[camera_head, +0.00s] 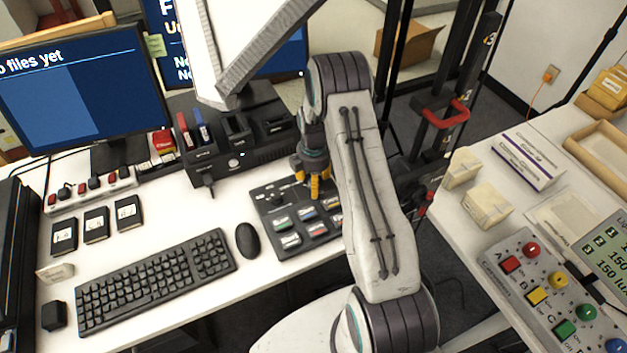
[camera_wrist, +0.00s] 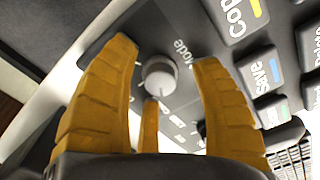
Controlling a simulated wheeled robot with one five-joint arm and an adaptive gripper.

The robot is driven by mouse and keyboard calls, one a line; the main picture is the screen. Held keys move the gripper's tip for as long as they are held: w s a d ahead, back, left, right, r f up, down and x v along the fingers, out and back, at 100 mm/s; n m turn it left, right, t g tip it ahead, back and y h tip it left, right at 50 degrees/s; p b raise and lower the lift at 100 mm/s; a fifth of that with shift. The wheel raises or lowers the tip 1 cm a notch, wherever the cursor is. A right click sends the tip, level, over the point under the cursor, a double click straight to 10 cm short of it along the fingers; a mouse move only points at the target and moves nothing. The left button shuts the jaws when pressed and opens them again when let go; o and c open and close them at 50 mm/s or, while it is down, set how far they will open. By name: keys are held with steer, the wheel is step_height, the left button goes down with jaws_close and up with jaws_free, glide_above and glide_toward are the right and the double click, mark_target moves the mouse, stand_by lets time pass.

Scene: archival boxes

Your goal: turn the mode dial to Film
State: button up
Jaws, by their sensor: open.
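The mode dial (camera_wrist: 160,75) is a small light-grey round knob on the dark control panel (camera_wrist: 290,65), beside the printed word Mode. In the wrist view my gripper (camera_wrist: 165,56) is open, with yellow ribbed fingers on the left and right of the dial and a gap to each. A third finger shows below it, near its lower edge. Small white labels lie around the dial, too blurred to read, so its setting cannot be told. In the head view my gripper (camera_head: 312,184) points down over the panel's back part, and the dial is not clearly seen.
Large Copy (camera_wrist: 238,15) and Save (camera_wrist: 262,72) keys lie right of the dial. In the head view a mouse (camera_head: 248,240) and keyboard (camera_head: 157,279) lie left of the panel. A black dock unit (camera_head: 232,135) stands behind it.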

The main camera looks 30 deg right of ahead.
jaws_close()
stand_by(0.6)
